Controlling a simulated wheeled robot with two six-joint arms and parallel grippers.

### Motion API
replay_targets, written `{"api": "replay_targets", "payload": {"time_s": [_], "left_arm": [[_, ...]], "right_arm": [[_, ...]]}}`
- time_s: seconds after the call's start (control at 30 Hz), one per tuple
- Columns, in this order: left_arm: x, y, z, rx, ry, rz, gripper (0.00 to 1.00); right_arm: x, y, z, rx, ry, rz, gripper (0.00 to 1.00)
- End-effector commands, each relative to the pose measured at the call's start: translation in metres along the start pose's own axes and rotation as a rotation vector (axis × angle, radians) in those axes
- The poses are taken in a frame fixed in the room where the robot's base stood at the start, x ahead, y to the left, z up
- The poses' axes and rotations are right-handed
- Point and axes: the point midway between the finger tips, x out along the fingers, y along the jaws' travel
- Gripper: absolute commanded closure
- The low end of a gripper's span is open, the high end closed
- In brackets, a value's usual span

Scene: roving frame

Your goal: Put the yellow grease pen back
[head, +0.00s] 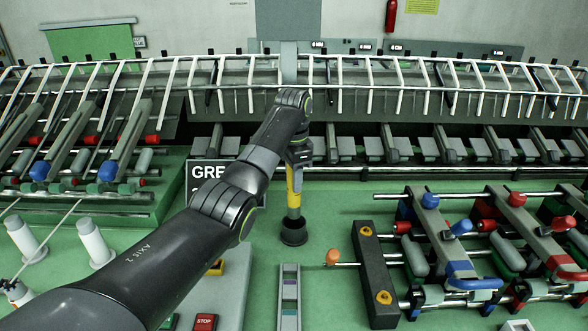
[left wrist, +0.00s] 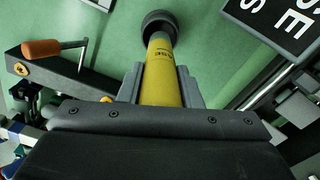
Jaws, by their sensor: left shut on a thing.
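The yellow grease pen (head: 294,188) is upright, its grey lower end pointing down at a round black holder (head: 294,236) on the green surface. My left gripper (head: 297,162) is shut on the pen's upper part. In the left wrist view the yellow pen (left wrist: 162,78) runs out between the fingers (left wrist: 160,88), and its far end overlaps the black holder (left wrist: 158,20). I cannot tell whether the pen's end is just over the holder's mouth or slightly inside it. My right gripper is in neither view.
A black sign reading "GRE" (head: 201,171), partly behind my arm, stands left of the holder. A black bar with an orange-knobbed crank (head: 333,257) is at right. A grey slotted tray (head: 289,300) lies in front. Machine rails (head: 400,160) run behind.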

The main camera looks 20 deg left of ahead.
Motion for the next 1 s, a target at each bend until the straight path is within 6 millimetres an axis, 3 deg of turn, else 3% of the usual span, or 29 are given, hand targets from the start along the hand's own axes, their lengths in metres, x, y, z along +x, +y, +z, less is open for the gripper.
{"api": "replay_targets", "payload": {"time_s": [0.5, 1.0], "left_arm": [[0.052, 0.001, 0.000, 0.001, -0.001, 0.002, 1.00], [0.067, 0.000, 0.000, 0.001, 0.000, 0.000, 1.00]], "right_arm": [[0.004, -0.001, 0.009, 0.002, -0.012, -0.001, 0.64], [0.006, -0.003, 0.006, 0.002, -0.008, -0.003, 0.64]]}}
